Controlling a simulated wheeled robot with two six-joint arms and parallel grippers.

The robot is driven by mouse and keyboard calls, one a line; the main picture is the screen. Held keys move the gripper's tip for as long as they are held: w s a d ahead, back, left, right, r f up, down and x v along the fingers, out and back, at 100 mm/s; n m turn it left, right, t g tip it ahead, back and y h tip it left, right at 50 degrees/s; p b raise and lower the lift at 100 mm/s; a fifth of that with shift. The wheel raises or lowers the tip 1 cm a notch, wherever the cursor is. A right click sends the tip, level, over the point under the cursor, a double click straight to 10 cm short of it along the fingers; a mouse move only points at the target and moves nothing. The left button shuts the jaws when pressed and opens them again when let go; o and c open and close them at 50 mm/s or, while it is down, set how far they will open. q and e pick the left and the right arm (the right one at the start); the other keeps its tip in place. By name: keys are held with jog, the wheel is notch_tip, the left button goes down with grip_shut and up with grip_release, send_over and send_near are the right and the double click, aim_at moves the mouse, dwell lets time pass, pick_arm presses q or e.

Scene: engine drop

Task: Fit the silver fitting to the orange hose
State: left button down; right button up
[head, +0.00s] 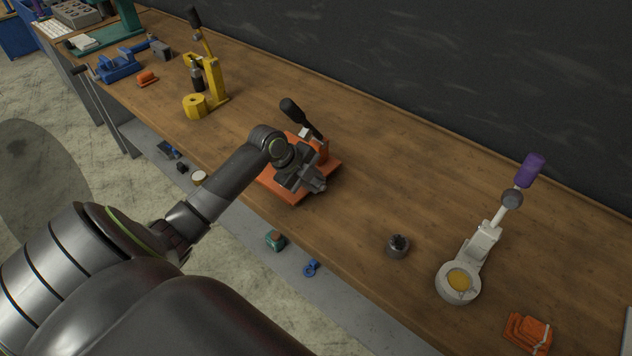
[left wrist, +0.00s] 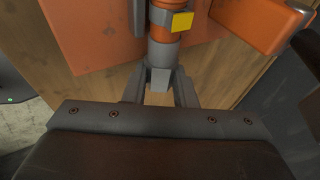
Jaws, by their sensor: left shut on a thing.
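The silver fitting (left wrist: 163,54) is a short grey cylinder between the fingertips of my left gripper (left wrist: 164,82), which is shut on it. In the head view my left gripper (head: 307,182) is low over the orange clamp fixture (head: 331,166). The orange hose (left wrist: 165,34) shows in the left wrist view as a short orange length, in line with the fitting and right against its far end. I cannot tell how far the fitting is on the hose. A grey clamp part with a yellow patch (left wrist: 182,21) lies across the hose. My right gripper is not in view.
The fixture has a black-handled lever (head: 291,107). A yellow press (head: 216,82) stands to its left. A grey round part (head: 397,246), a white holder with a purple handle (head: 483,244) and an orange block (head: 528,332) are to the right. Bench between is clear.

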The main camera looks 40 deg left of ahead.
pick_arm(q)
jog(key=c, duration=1.1)
grip_release()
jog(key=shift+s+a+r, duration=0.25)
jog(key=shift+r, duration=0.2)
jog(key=b+v, duration=0.2)
jog(key=v, duration=1.4)
jog(key=shift+r, duration=0.1)
